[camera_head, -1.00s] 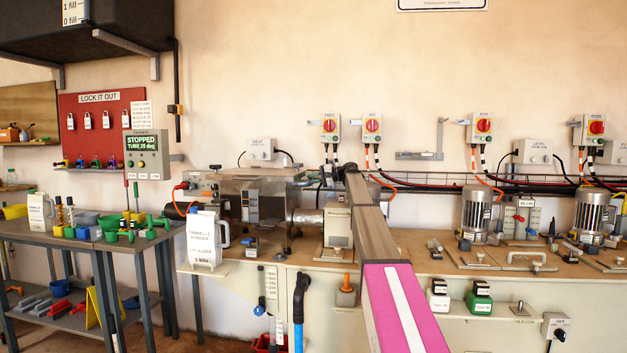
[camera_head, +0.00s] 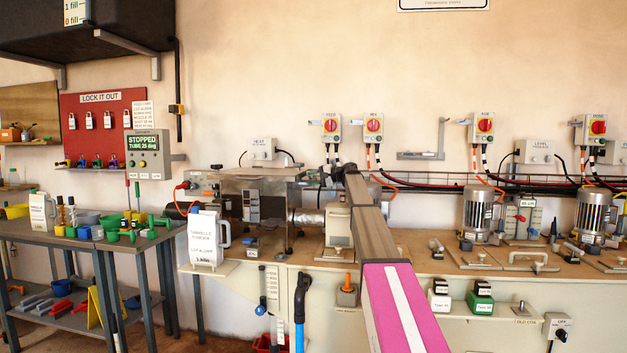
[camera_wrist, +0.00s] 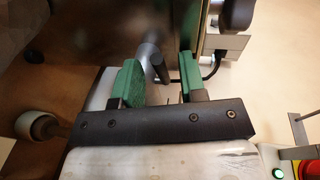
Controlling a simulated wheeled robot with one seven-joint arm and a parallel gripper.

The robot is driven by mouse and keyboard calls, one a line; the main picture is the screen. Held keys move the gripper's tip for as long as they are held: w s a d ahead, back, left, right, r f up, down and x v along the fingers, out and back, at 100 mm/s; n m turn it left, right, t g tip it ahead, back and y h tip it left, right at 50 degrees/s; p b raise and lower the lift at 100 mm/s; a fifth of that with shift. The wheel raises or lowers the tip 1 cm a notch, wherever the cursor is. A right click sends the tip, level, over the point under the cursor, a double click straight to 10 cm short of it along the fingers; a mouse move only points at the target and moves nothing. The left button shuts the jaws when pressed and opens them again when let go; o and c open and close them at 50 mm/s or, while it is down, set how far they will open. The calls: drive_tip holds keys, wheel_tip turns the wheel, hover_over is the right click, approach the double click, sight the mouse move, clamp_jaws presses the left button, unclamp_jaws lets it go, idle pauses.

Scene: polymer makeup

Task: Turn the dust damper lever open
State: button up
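My gripper (camera_wrist: 159,83) has two green fingers set apart, as the wrist view shows. It is open. A grey metal rod with a dark, rounded end (camera_wrist: 156,66) shows between the fingers, closer to the left one. It may be the dust damper lever, but I see no label on it. I cannot tell whether a finger touches it. In the head view my arm reaches to the machine bench, and its far end hides the gripper and the rod.
The bench (camera_head: 420,262) carries a boxy machine (camera_head: 255,205) left of my arm and motors (camera_head: 478,212) to its right. Cables run along the wall behind.

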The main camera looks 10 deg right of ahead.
drive_tip(key=v, duration=1)
drive_tip(key=shift+s+d+r, duration=0.15)
drive_tip(key=shift+d+r, duration=0.05)
drive_tip(key=shift+d, duration=0.15)
drive_tip(key=shift+c, duration=0.3)
